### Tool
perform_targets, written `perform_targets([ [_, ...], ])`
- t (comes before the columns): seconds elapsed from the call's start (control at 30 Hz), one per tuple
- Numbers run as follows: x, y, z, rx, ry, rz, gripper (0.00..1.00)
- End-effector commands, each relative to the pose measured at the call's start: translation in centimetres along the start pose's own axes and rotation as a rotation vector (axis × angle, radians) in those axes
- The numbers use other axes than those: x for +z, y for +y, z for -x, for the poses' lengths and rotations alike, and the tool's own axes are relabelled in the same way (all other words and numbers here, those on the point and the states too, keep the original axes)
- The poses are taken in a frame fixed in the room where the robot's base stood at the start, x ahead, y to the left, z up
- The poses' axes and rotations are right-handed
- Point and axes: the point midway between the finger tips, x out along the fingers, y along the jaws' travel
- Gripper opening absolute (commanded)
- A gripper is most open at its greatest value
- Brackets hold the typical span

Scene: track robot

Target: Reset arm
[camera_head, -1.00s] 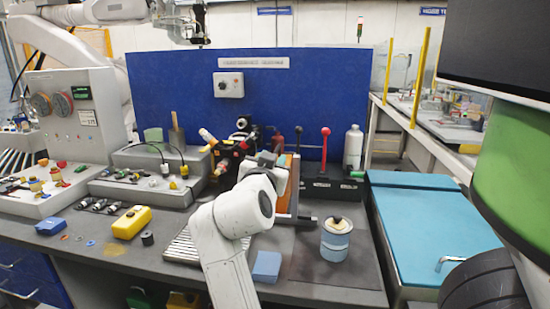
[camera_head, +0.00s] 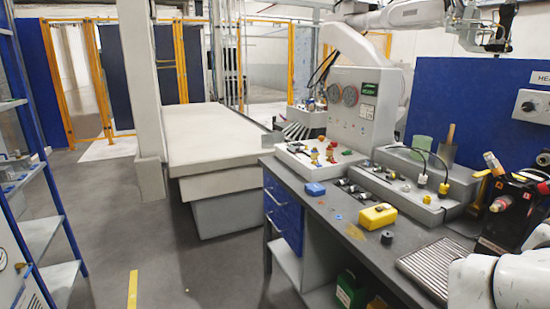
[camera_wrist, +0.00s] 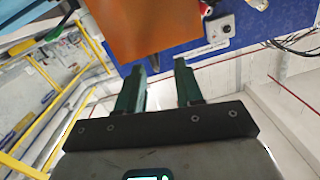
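My gripper (camera_wrist: 160,65) shows in the wrist view with its two dark green fingers apart and nothing between them. An orange-brown panel (camera_wrist: 145,28) is beyond the fingertips; I cannot tell how far off it is. In the head view, part of my white arm (camera_head: 495,282) is at the lower right edge, beside the bench (camera_head: 350,232). My gripper itself is outside the head view.
The bench holds a yellow case (camera_head: 378,216), a blue block (camera_head: 315,189), a ribbed metal plate (camera_head: 425,270) and a black device (camera_head: 508,215) close to my arm. A blue shelf rack (camera_head: 40,215) stands at left. Grey floor (camera_head: 190,270) between is mostly clear.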

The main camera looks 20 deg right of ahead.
Motion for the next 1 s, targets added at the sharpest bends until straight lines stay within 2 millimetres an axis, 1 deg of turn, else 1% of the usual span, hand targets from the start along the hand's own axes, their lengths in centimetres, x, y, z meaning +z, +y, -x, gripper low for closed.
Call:
perform_targets([
  [0.03, 1.8, -0.6, 0.4, -0.033, -0.045, 0.041, 0.36],
  [0.07, 3.1, -0.9, 0.7, -0.057, -0.080, 0.071, 0.36],
  [0.17, 8.7, -2.1, 2.5, -0.163, -0.226, 0.198, 0.36],
  [0.2, 11.2, -2.4, 3.5, -0.210, -0.292, 0.257, 0.36],
  [0.27, 15.0, -2.6, 5.3, -0.284, -0.393, 0.351, 0.36],
  [0.3, 17.5, -2.6, 6.7, -0.334, -0.458, 0.413, 0.36],
  [0.37, 20.9, -2.2, 8.9, -0.406, -0.553, 0.504, 0.36],
  [0.4, 23.1, -1.8, 10.4, -0.454, -0.615, 0.565, 0.36],
  [0.47, 26.1, -0.9, 12.8, -0.527, -0.706, 0.656, 0.36],
  [0.5, 28.0, 0.0, 14.5, -0.575, -0.766, 0.716, 0.36],
  [0.57, 30.6, 1.4, 17.2, -0.648, -0.856, 0.805, 0.36],
  [0.6, 32.1, 2.5, 19.1, -0.698, -0.915, 0.863, 0.36],
  [0.67, 34.1, 4.3, 21.6, -0.769, -0.998, 0.943, 0.36],
  [0.7, 35.2, 5.4, 23.3, -0.813, -1.048, 0.993, 0.36],
  [0.8, 37.0, 8.1, 26.6, -0.908, -1.151, 1.089, 0.36],
  [0.9, 38.0, 9.9, 28.8, -0.970, -1.218, 1.148, 0.36],
  [1.0, 38.4, 10.8, 29.8, -1.003, -1.251, 1.178, 0.36],
])
